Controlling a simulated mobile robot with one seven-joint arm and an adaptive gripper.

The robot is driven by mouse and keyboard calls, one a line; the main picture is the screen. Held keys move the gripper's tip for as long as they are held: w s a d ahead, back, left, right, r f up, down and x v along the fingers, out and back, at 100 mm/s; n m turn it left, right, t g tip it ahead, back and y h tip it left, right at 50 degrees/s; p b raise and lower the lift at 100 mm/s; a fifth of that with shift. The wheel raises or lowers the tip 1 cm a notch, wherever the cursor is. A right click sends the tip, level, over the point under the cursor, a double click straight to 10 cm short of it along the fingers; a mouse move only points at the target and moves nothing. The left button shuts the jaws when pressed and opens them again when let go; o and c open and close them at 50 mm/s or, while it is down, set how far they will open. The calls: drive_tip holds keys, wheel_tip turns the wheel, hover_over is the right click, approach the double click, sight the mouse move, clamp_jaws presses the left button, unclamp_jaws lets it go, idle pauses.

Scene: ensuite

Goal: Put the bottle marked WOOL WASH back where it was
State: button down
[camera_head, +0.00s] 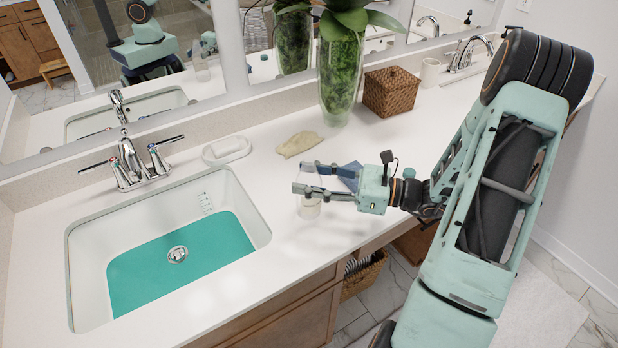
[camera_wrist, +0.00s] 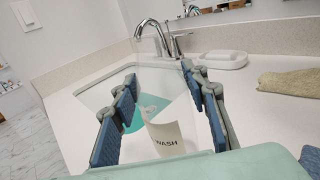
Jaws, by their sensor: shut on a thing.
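A pale, partly see-through bottle (camera_head: 309,207) stands upright at the right rim of the sink, between the fingers of my gripper (camera_head: 299,178). In the wrist view the bottle (camera_wrist: 172,137) shows a white label that reads WASH; any other word is not visible. My gripper (camera_wrist: 158,74) is shut on this bottle, with one blue-padded finger on each side. It reaches in from the right, low over the counter. I cannot tell whether the bottle's base touches the counter.
The sink (camera_head: 255,218) holds teal liquid, left of the bottle. A faucet (camera_head: 128,160), white soap dish (camera_head: 227,151), tan cloth (camera_head: 298,144) and flat blue item (camera_head: 349,172) are nearby. A plant vase (camera_head: 339,85) and wicker box (camera_head: 391,92) stand behind. The counter's front strip is clear.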

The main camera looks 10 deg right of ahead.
drive_tip(key=shift+f, duration=0.1)
drive_tip(key=shift+f, duration=0.15)
drive_tip(key=c, duration=1.1)
unclamp_jaws()
drive_tip(key=shift+c, duration=0.2)
drive_tip(key=b+v, duration=0.1)
drive_tip(key=v, duration=1.1)
drive_tip(key=shift+r, duration=0.3)
